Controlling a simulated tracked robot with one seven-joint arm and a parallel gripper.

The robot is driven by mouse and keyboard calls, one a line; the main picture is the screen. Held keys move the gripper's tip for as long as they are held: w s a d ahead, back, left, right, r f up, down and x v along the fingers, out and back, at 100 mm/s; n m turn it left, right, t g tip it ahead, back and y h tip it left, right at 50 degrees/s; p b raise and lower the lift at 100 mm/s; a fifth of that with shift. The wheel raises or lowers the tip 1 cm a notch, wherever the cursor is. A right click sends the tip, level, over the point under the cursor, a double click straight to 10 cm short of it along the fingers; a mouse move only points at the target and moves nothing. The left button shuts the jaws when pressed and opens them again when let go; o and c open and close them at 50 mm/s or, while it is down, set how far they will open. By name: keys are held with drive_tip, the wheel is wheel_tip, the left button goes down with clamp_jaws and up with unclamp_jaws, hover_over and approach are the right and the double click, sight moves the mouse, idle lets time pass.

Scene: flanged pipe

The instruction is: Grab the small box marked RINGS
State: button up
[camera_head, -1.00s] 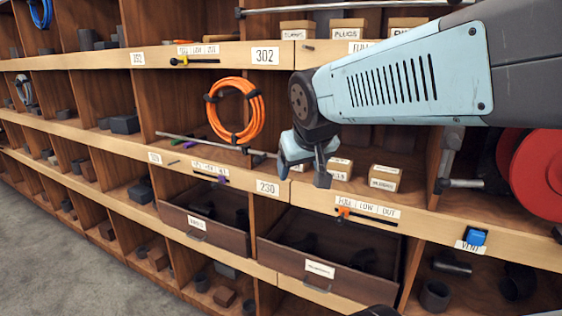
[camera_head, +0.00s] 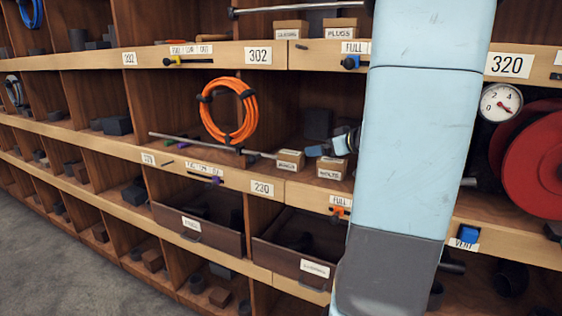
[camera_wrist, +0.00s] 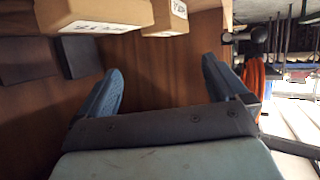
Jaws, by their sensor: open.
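Two small tan cardboard boxes stand on the middle shelf in the head view, a left one (camera_head: 290,160) and a right one (camera_head: 331,168). Both have white labels too small to read surely, so I cannot tell which is RINGS. My gripper (camera_head: 330,148) is at the right box, partly behind it, its lower part hidden. In the wrist view two boxes show at the top edge, a larger one (camera_wrist: 95,12) and a smaller one (camera_wrist: 166,16), labels cut or blurred. My gripper (camera_wrist: 160,88) is open there, with nothing between its fingers.
A grey rod (camera_head: 200,141) lies along the shelf, its right end near the left box. An orange hose coil (camera_head: 228,110) hangs left. A red reel (camera_head: 535,160) and gauge (camera_head: 500,102) stand right. More boxes, one marked PLUGS (camera_head: 340,34), sit above. My arm covers shelf right of centre.

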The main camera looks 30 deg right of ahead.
sight(295, 154)
drive_tip(key=shift+g+y, duration=0.3)
drive_tip(key=shift+y, duration=0.1)
drive_tip(key=x, duration=1.3)
drive_tip(key=shift+w+a+f, duration=0.15)
drive_tip(key=shift+a+f, duration=0.05)
drive_tip(key=shift+f, duration=0.15)
drive_tip(key=c, duration=1.4)
